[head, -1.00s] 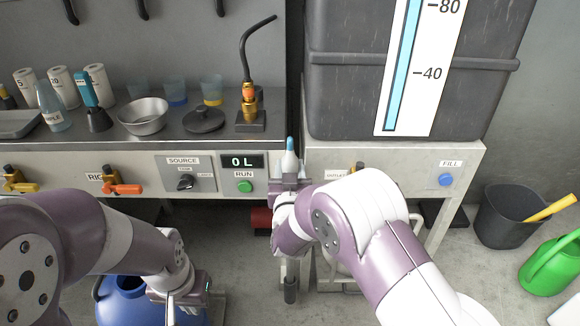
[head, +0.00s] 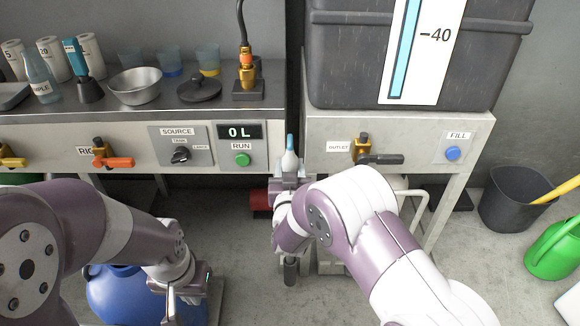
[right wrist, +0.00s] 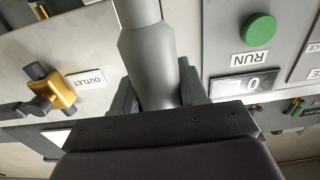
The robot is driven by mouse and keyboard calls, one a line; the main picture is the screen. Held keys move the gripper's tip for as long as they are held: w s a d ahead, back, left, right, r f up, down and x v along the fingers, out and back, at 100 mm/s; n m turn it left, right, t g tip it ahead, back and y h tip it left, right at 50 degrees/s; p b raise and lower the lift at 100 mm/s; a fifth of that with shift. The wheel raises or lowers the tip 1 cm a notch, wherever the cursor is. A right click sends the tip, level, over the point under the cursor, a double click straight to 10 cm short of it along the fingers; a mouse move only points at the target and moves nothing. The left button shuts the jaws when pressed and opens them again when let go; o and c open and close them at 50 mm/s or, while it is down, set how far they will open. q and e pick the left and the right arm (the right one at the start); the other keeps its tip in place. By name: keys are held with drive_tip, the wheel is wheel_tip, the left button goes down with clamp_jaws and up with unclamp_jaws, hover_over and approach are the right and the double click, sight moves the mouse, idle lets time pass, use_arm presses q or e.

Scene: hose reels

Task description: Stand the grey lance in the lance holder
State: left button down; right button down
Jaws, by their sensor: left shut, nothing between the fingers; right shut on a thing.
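The grey lance (right wrist: 150,65) is between the fingers of my right gripper (right wrist: 155,98) in the right wrist view, and its far end runs out of the top of the picture. In the head view a pale, blue-tipped end (head: 290,158) stands up from my right gripper (head: 289,184), in front of the gap between the bench and the tank stand. My right gripper is shut on the lance. My left gripper (head: 185,296) is low at the left beside a blue round container, shut and empty. I cannot make out a lance holder for sure.
The bench (head: 120,119) carries cups, a bowl (head: 135,85) and a brass fitting (head: 247,72) on a dark base. An orange-handled valve (head: 112,160) and the outlet valve (head: 375,155) jut forward. A dark bin (head: 508,204) and green can (head: 556,248) stand right.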

drive_tip(key=c, duration=0.5)
unclamp_jaws()
drive_tip(key=s+p, duration=0.4)
drive_tip(key=s, duration=0.8)
drive_tip(key=shift+s, duration=0.35)
